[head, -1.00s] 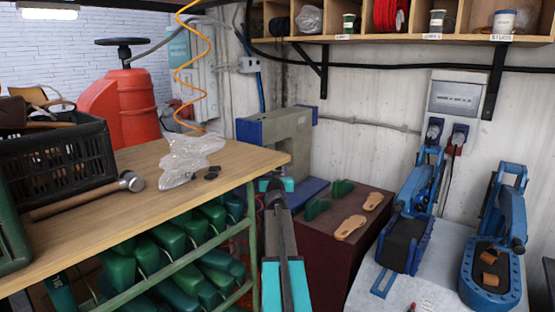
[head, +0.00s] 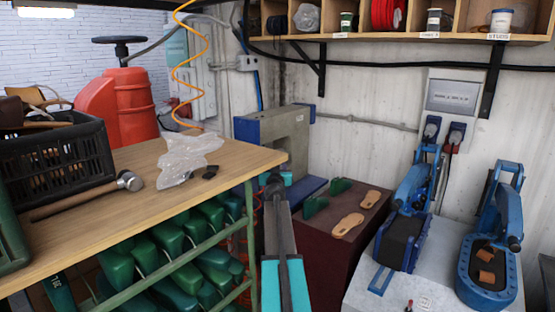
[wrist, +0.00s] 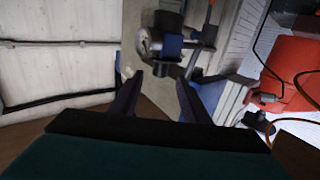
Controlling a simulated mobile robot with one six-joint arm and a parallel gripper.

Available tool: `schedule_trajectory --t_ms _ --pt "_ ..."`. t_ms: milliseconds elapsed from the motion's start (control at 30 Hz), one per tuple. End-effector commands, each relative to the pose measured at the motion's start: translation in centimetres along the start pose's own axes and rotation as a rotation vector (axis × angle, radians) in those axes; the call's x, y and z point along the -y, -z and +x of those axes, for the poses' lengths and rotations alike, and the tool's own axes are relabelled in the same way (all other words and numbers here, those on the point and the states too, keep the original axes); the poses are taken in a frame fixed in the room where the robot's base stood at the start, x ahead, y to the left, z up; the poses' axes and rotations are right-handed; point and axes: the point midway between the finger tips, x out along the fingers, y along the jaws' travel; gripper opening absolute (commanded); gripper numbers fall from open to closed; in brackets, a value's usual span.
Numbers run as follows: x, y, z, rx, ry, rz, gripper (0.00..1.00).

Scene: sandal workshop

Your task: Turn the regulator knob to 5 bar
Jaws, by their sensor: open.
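The regulator shows in the wrist view, with a round pale gauge (wrist: 143,41), a blue body (wrist: 172,45) and a dark knob (wrist: 170,70) on its near side. It is mounted in front of a grey upright surface. My gripper (wrist: 159,80) is open, its two dark fingers pointing at the knob, which lies ahead between the fingertips. I cannot tell whether the fingers reach around it. The gauge reading is too small to read. In the head view my gripper (head: 274,182) is mostly hidden by my own arm, and I cannot make out the regulator there.
A wooden bench (head: 120,200) with a hammer (head: 125,181), plastic bag (head: 187,158) and black crate (head: 60,160) stands left of my arm. A grey-blue machine (head: 285,133) and a brown block (head: 325,245) with sandal soles stand behind. A red tank (wrist: 298,75) is right in the wrist view.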

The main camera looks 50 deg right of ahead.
Motion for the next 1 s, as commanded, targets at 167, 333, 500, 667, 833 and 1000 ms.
schedule_trajectory --t_ms 167,333,500,667,833,1000 --pt "-0.1 0.1 1.8 0.000 -0.001 0.000 0.42" --pt "-0.1 0.1 3.2 0.000 -0.001 0.000 0.42" --pt "-0.1 0.1 4.6 0.000 -0.002 -0.001 0.42" --pt "-0.2 0.1 5.9 0.000 -0.002 -0.001 0.42" --pt "-0.2 0.1 7.3 0.000 -0.002 -0.001 0.42" --pt "-0.2 0.1 8.6 0.000 -0.002 -0.001 0.42"
